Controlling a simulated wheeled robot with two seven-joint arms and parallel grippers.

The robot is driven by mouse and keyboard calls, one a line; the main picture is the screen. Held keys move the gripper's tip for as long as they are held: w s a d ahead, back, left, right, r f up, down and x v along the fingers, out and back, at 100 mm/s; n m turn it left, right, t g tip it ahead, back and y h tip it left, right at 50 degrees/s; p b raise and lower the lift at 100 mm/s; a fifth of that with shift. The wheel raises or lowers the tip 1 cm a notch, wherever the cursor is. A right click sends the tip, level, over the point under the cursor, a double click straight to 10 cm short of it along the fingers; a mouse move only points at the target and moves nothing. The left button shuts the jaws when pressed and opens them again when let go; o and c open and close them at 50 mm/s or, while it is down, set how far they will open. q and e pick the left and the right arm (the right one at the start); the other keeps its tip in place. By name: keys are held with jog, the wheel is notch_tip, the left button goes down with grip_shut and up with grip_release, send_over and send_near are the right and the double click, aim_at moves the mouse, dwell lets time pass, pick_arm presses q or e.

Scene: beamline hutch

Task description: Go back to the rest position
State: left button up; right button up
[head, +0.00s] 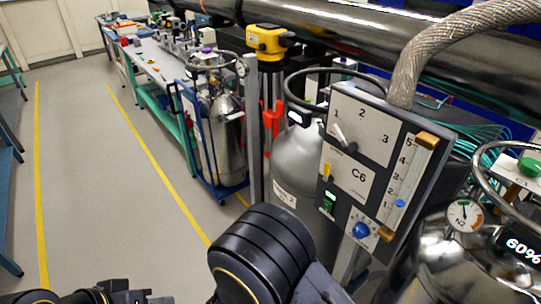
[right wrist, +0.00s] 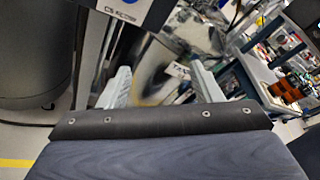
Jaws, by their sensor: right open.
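My right gripper shows in the right wrist view (right wrist: 162,82), with its two pale grey fingers wide apart and nothing held between them. Beyond the fingers are blurred shiny metal and a dark curved shape that I cannot identify. In the head view my right arm (head: 262,255) rises from the bottom middle, in front of the lower left of the C6 panel; its gripper is hidden there. Dark parts of my left arm (head: 90,296) show only at the bottom left edge. My left gripper cannot be made out.
The C6 control panel (head: 358,178), with a dial, slider and blue knob, stands close on the right. A shiny dewar with a gauge (head: 463,216) is at far right; a grey cylinder (head: 300,160) stands behind the panel. Floor (head: 110,210) is clear at left.

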jog(key=s+d+r+m+y, duration=0.5)
jog(key=r+m+y, duration=0.2)
jog(key=m, duration=0.8)
jog(key=s+d+r+m+y, duration=0.5)
jog(key=m+y, duration=0.5)
jog(key=m, duration=0.6)
notch_tip(320, 180, up, 2)
jog(key=shift+s+d+g+y, duration=0.15)
jog(key=shift+d+g+y, duration=0.15)
jog(key=shift+d, duration=0.45)
jog(key=shift+c, duration=0.5)
